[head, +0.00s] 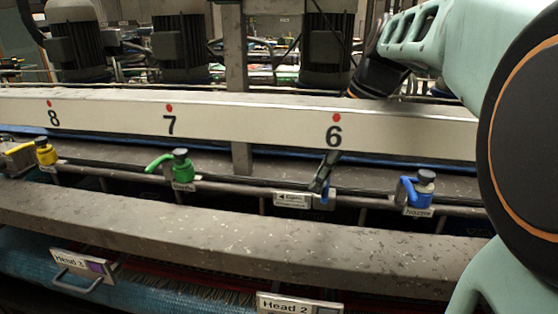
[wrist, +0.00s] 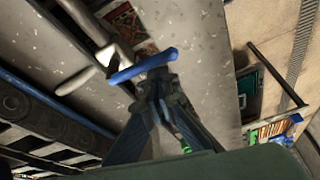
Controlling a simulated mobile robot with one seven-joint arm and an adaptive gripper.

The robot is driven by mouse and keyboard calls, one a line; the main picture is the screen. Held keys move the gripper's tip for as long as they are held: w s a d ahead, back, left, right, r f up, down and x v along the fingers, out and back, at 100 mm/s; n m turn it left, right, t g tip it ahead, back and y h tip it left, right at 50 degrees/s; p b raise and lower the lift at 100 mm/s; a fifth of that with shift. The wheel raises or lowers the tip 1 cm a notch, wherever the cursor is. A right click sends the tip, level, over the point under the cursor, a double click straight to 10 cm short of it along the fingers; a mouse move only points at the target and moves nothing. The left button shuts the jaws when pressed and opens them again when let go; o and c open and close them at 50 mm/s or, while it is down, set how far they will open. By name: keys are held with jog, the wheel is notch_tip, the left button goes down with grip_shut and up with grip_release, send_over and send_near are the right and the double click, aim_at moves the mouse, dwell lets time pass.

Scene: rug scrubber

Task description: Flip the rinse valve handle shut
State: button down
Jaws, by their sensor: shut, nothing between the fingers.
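The blue valve handle (wrist: 143,66) lies as a bar across the tips of my gripper (wrist: 157,80) in the wrist view. The fingers are shut with nothing between them. The tips overlap the handle in the picture; I cannot tell whether they press on it. In the head view my gripper (head: 320,182) points down in front of the pipe, below the number 6, and a bit of the blue handle (head: 325,197) shows beside it. A small label plate (head: 292,200) hangs just left of it; its small text is hard to read. The valve body is mostly hidden.
On the same pipe are another blue valve (head: 418,188) to the right, a green valve (head: 181,164) and a yellow valve (head: 45,152) to the left. A white numbered beam (head: 240,122) runs behind and above. A speckled grey beam (head: 230,231) runs in front.

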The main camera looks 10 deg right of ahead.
jog(key=shift+s+d, duration=0.1)
jog(key=shift+d, duration=0.1)
dwell(0.5)
jog(key=w+a+r+p, duration=0.1)
jog(key=a, duration=0.3)
jog(key=w+v, duration=0.1)
jog(key=v, duration=0.8)
jog(key=shift+d+r+p, duration=0.3)
jog(key=shift+d+r, duration=0.05)
jog(key=shift+s+a, duration=0.1)
jog(key=shift+s, duration=0.1)
